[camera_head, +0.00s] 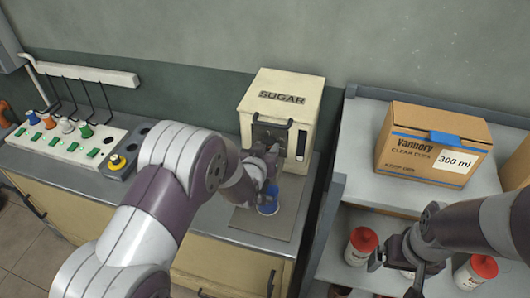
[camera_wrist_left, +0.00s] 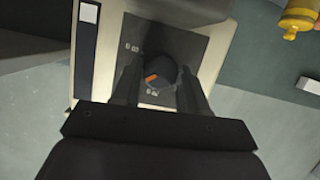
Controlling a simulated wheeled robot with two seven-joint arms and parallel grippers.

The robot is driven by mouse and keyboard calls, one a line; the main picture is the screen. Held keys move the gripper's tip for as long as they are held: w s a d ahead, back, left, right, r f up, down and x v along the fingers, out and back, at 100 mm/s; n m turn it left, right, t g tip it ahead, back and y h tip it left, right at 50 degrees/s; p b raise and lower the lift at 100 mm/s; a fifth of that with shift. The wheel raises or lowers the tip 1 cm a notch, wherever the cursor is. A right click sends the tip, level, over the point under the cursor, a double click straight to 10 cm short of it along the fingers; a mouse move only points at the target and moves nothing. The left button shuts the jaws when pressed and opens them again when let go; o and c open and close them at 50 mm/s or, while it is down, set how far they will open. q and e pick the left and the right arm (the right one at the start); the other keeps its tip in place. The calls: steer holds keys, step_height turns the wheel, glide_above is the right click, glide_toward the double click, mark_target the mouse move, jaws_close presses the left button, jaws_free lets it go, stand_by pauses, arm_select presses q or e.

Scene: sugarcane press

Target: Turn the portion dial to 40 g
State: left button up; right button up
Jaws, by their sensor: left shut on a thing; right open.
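The cream sugar dispenser (camera_head: 281,96) stands on the counter with SUGAR on its top. My left gripper (camera_head: 266,160) is at its dark front panel (camera_head: 267,131) and hides the dial in the head view. In the left wrist view the dark round portion dial (camera_wrist_left: 163,70) sits between the fingers of my left gripper (camera_wrist_left: 158,82), which is shut on it. An orange mark (camera_wrist_left: 152,77) shows on the dial's lower left. Small pale labels around it are too blurred to read. My right gripper (camera_head: 402,268) is open and empty by the lower shelf.
A blue cup (camera_head: 268,204) stands below the dispenser's front, partly behind my left gripper. A cardboard box (camera_head: 432,145) marked 300 ml is on the right shelf. Red-capped bottles (camera_head: 361,246) stand below. A switch panel (camera_head: 66,142) lies at the left.

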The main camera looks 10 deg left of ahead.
arm_select(q)
steer(key=shift+d+m+y+b, duration=0.1)
steer(key=shift+m+y+b, duration=0.25)
steer(key=shift+m+y, duration=0.45)
steer(key=m+y, duration=0.1)
steer(key=m, duration=0.2)
steer(key=shift+d, duration=0.1)
steer(key=m+t+y, duration=0.1)
steer(key=m, duration=0.2)
steer(key=shift+d+f, duration=0.1)
steer(key=shift+f, duration=0.05)
steer(key=shift+m+t+y+b, duration=0.3)
steer(key=shift+m+t+y, duration=0.25)
steer(key=shift+m, duration=0.85)
steer(key=o, duration=1.1)
steer(key=shift+d, duration=0.1)
steer(key=shift+c, duration=0.2)
steer(key=shift+s, duration=0.1)
